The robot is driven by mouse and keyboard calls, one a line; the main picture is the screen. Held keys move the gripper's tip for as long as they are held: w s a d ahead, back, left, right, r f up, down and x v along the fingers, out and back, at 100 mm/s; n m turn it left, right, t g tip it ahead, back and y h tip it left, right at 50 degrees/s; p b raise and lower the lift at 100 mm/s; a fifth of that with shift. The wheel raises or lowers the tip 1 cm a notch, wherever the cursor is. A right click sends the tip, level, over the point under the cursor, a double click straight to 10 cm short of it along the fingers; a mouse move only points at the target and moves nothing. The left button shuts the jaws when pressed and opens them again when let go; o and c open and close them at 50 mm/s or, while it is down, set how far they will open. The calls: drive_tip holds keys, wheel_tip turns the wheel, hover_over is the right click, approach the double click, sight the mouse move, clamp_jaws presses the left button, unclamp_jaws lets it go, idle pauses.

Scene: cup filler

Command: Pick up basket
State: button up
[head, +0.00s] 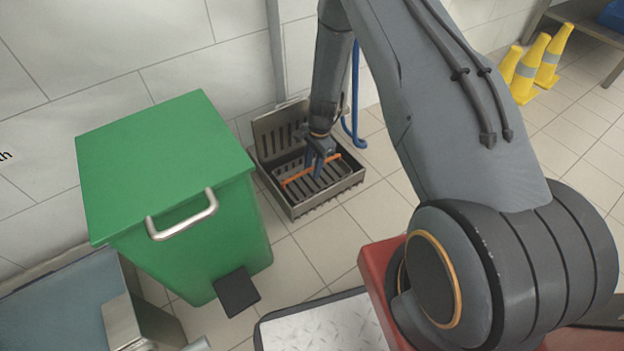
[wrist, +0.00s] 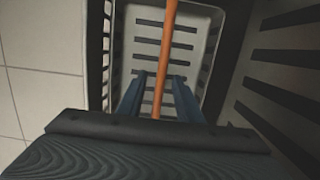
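The basket (head: 326,184) is a grey slotted tray with a thin orange bar handle (head: 297,178) across it. It sits inside an open metal box (head: 296,208) on the floor. In the wrist view the basket's pale wall (wrist: 213,45) and slotted bottom show below me, with the orange handle (wrist: 168,40) running down the middle. My gripper (head: 315,172) points down into the box at the handle. Its two blue fingers also show in the wrist view (wrist: 158,98), apart, one on each side of the handle, with visible gaps. The lower handle is hidden by my gripper body.
The box's slotted lid (head: 272,132) stands open against the wall side. A green pedal bin (head: 165,165) stands close on the left. A blue hose (head: 355,100) hangs behind the box. Yellow cones (head: 530,68) stand at far right. Tiled floor right of the box is clear.

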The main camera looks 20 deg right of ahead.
drive_tip(key=shift+a+f, duration=0.1)
drive_tip(key=shift+f, duration=0.5)
clamp_jaws()
drive_tip(key=shift+r, duration=0.15)
